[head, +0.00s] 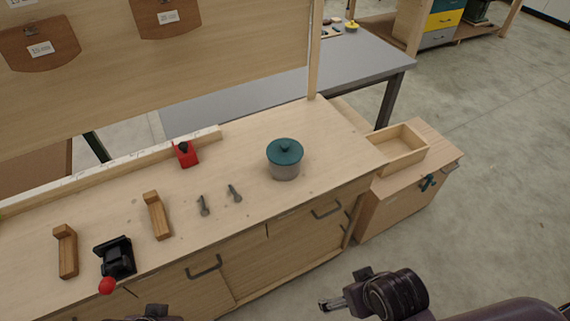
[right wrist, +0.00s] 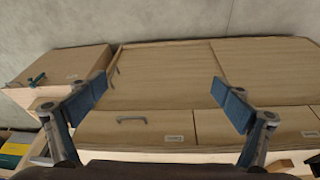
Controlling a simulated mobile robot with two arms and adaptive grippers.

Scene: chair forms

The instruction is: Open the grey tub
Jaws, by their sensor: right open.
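The grey tub (head: 285,170) stands upright on the wooden workbench, right of the middle in the head view. Its teal lid (head: 284,151) with a small knob sits on top, covering the opening. My right gripper (head: 328,304) is in front of the bench, below and right of the tub, apart from it. In the right wrist view its two blue-padded fingers (right wrist: 164,98) are wide apart with nothing between them, facing the bench's drawer fronts. The tub does not show there. Only a dark part of my left gripper (head: 152,314) shows at the bottom edge of the head view.
An open wooden box (head: 400,150) stands right on a lower cabinet. Bench around the tub is clear.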

